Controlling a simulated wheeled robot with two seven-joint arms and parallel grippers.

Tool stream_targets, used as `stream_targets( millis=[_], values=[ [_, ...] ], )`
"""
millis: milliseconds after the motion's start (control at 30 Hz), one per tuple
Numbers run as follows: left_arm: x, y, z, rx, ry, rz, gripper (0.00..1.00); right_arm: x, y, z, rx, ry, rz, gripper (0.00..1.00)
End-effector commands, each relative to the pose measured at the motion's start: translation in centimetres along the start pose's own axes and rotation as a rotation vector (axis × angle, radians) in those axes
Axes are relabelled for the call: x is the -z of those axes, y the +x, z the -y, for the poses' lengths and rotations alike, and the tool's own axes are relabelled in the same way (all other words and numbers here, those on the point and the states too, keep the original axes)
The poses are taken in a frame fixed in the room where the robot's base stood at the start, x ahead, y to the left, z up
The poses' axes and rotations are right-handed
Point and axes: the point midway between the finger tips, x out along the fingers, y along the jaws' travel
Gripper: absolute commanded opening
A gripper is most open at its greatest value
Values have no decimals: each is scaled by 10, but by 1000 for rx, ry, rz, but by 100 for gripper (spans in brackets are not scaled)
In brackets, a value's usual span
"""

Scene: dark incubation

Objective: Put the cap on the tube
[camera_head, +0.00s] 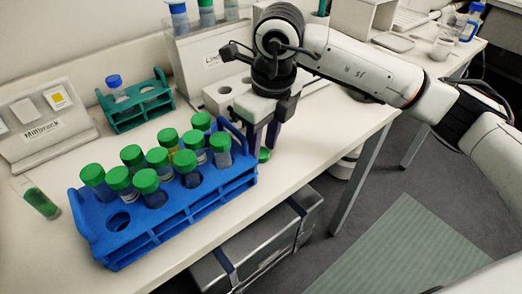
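A blue rack (180,221) stands on the white bench and holds several upright tubes with green caps, such as one tube (147,186) near its front. At least one front-left hole in the rack is empty. A small green cap-like piece (264,155) shows by the rack's right end, partly hidden. My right gripper (262,143) points down just above this piece; a gap shows between its fingers, and it looks open. My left gripper is out of view.
A small teal rack (140,107) with a blue-capped tube stands behind. A white holder (221,97) is behind my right gripper, and a labelled box (43,125) is at left. The bench's front edge drops to the floor.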

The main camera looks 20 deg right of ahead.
Motion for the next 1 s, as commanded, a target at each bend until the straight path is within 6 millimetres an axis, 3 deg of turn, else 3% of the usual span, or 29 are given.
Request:
stream_targets(
  millis=[400,600,1000],
  values=[
    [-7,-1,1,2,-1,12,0,0,5,0,1,0,0,35],
    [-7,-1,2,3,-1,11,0,0,5,0,1,0,0,6],
    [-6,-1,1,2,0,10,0,-1,1,0,1,0,2,5]
  ],
)
